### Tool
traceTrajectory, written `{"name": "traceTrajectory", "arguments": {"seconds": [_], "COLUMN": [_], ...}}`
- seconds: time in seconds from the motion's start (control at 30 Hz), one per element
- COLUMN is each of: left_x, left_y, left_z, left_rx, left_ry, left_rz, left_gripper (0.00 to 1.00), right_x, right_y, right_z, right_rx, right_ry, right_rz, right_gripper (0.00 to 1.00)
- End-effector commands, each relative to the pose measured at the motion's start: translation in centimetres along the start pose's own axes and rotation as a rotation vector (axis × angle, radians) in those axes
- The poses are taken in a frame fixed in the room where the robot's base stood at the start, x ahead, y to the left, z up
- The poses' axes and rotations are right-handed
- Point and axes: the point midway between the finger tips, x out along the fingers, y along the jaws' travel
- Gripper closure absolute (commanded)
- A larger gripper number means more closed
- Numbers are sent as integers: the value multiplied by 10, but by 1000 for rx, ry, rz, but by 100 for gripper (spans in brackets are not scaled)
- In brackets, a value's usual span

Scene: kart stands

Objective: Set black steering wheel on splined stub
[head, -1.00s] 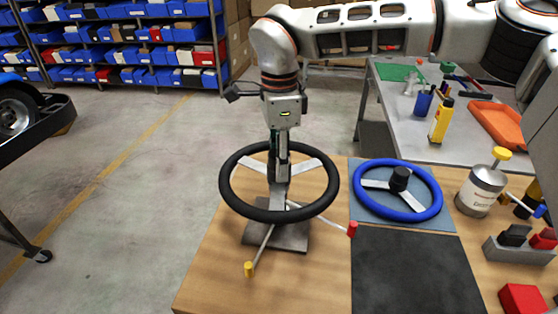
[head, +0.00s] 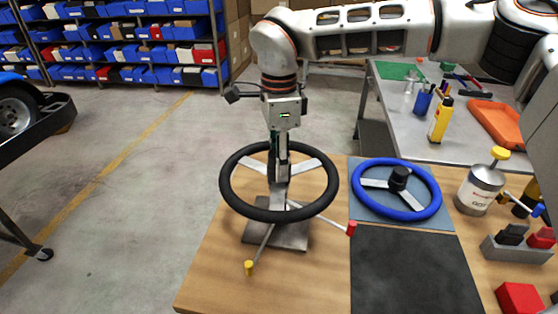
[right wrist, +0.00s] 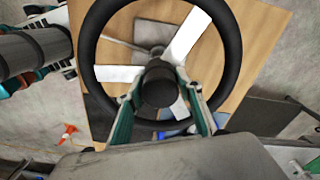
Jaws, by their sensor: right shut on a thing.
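The black steering wheel (head: 232,200) is held level above the stand's square metal base plate (head: 262,238) in the head view. My right gripper (head: 279,172) comes down from above and is shut on the wheel's black hub. In the right wrist view the wheel (right wrist: 236,60) shows from above, with my right gripper's fingers (right wrist: 160,100) on either side of the dark round hub. The splined stub is hidden under the hub, so I cannot tell whether they touch. My left gripper is not in view.
A blue steering wheel (head: 433,197) lies on a blue-grey mat right of the black one. A dark mat (head: 410,270) is bare. Levers with a red tip (head: 351,229) and a yellow tip (head: 249,267) stick out at the stand. A tin (head: 479,190) stands at the right.

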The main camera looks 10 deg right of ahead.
Motion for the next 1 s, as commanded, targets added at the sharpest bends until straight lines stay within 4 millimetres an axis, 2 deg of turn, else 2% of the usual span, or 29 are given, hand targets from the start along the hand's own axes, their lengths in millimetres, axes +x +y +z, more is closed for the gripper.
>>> {"name": "traceTrajectory", "arguments": {"seconds": [1.0], "left_x": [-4], "left_y": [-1], "left_z": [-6], "left_rx": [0], "left_ry": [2], "left_rz": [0], "left_gripper": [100], "right_x": [0], "right_y": [-1], "right_z": [0], "right_rx": [0], "right_ry": [-2], "right_rz": [-2], "right_gripper": [100]}}
